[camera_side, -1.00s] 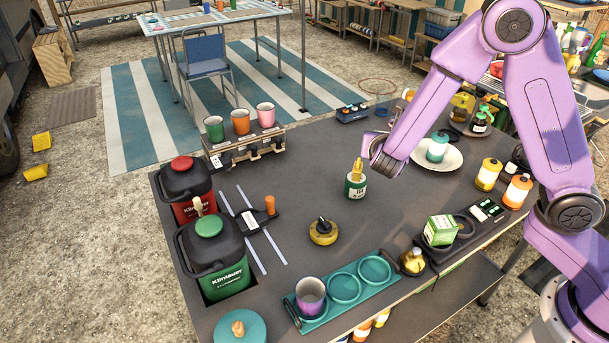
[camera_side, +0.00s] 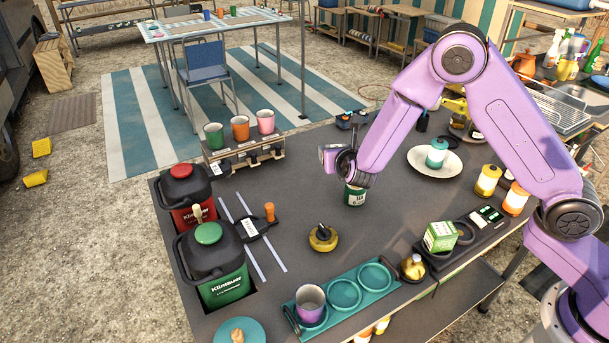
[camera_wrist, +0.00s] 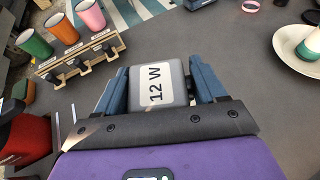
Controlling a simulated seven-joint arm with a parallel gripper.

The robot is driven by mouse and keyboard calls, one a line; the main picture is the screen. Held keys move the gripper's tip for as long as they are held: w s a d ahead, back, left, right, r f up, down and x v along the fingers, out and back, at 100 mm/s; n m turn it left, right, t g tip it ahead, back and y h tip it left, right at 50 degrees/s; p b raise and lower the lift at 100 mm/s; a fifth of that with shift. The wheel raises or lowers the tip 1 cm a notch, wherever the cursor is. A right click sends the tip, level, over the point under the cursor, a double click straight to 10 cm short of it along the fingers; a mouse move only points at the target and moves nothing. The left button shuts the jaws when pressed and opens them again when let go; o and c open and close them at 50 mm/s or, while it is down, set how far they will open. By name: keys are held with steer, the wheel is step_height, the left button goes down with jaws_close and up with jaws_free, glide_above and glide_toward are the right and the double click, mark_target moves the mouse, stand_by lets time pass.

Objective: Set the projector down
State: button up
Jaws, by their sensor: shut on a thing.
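The projector (camera_wrist: 157,86) appears to be the grey, rounded block with a white "12 W" label in the wrist view. My gripper (camera_wrist: 158,76) is shut on it, with a blue finger against each side. In the side view my gripper (camera_side: 342,162) is over the middle of the dark tabletop (camera_side: 290,200). The projector appears to be above the tabletop, but the gap is hard to judge.
A rack with several cups (camera_side: 246,150) is to the left. A white plate (camera_side: 451,168) is to the right and a yellow-black round object (camera_side: 323,238) in front. Bare tabletop lies between them.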

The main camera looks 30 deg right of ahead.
steer(key=w+f, duration=0.2)
steer(key=w, duration=0.1)
steer(key=w+a+f, duration=0.1)
steer(key=w+f, duration=0.2)
steer(key=w, duration=0.1)
steer(key=w+a+f, duration=0.1)
steer(key=w+f, duration=0.1)
steer(key=w, duration=0.2)
steer(key=shift+f, duration=0.4)
steer(key=shift+w+a+f, duration=0.1)
steer(key=shift+w+f, duration=0.6)
steer(key=shift+f, duration=1.55)
steer(key=o, duration=1.2)
steer(key=shift+f, duration=0.2)
steer(key=shift+r, duration=0.1)
